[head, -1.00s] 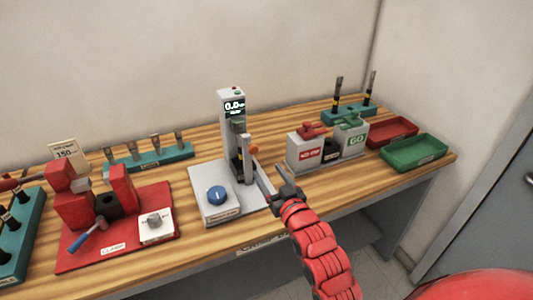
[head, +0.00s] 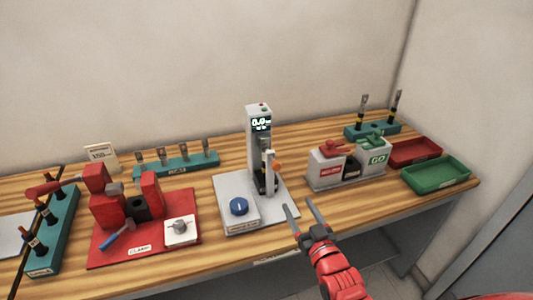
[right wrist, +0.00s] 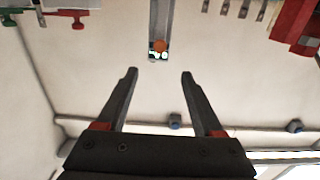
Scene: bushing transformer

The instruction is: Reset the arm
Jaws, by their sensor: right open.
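My right gripper (head: 300,212) is open and empty at the front edge of the wooden workbench, just right of the grey test stand (head: 257,150). Its two dark fingers are spread, and they also show in the right wrist view (right wrist: 158,75) with nothing between them. My red right arm (head: 340,275) comes up from the lower right. The test stand has a lit display, a blue knob (head: 238,206) and an orange part on its column. The stand also shows in the right wrist view (right wrist: 160,30). My left gripper is not in view.
A red clamp fixture (head: 140,210) and a teal rack (head: 178,164) stand left of the test stand. The NO-GO/GO gauge block (head: 345,168), another teal rack (head: 372,130), a red tray (head: 413,152) and a green tray (head: 435,173) are on the right.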

